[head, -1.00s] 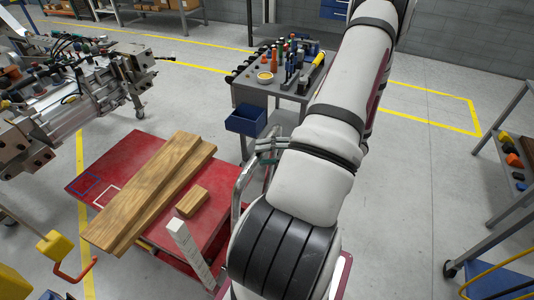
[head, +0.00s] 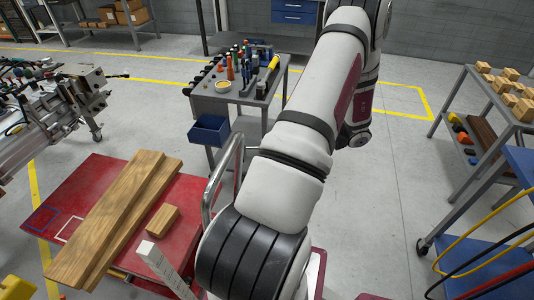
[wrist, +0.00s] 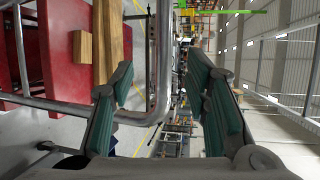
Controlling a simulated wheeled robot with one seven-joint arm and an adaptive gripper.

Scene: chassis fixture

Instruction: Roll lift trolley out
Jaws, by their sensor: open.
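The lift trolley has a red platform (head: 88,178) and a bent grey metal push handle (head: 222,172) at its right end. Two long wooden planks (head: 115,215) and a small wood block (head: 162,220) lie on it. In the wrist view the tubular handle (wrist: 160,60) runs down and bends left, with the red platform (wrist: 60,45) beyond it. My gripper (wrist: 160,68) is open, with teal-padded fingers. The handle shows between the fingers in the picture and passes behind the left one; its depth relative to the fingertips is unclear. The head view does not show my gripper.
A grey tool cart (head: 238,95) with a blue bin (head: 209,130) stands just behind the handle. A metal fixture (head: 60,105) stands at left. A shelf rack (head: 490,100) and a blue cart (head: 470,265) are at right. Open floor (head: 380,200) lies between.

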